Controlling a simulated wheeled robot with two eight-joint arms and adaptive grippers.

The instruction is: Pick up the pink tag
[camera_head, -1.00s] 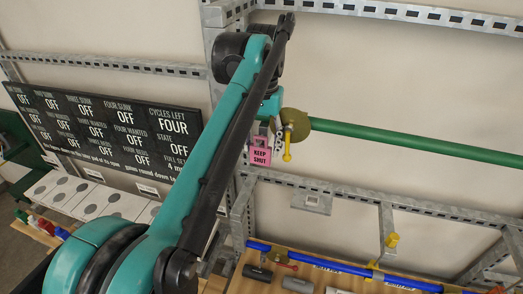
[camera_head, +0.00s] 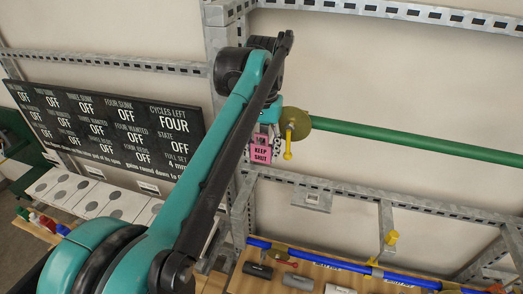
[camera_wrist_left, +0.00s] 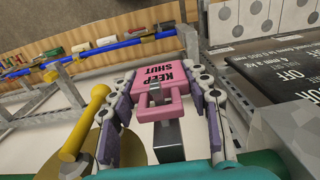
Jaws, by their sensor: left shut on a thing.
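The pink tag (camera_head: 261,150) reads KEEP SHUT and has a pink loop. It hangs beside the brass-coloured valve disc (camera_head: 295,124) and yellow lever (camera_head: 288,148) at the left end of the green pipe. My left gripper (camera_head: 264,142) is at the tag. In the left wrist view the pink tag (camera_wrist_left: 161,78) sits between the purple-padded fingers of the gripper (camera_wrist_left: 166,82), which are shut on it. A grey metal bar (camera_wrist_left: 168,140) shows below the tag's loop; I cannot tell whether the loop is around it. My right gripper is not in view.
The green pipe (camera_head: 420,143) runs right from the valve. Grey perforated rails (camera_head: 400,208) frame the rack. A black status board (camera_head: 100,122) stands at left.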

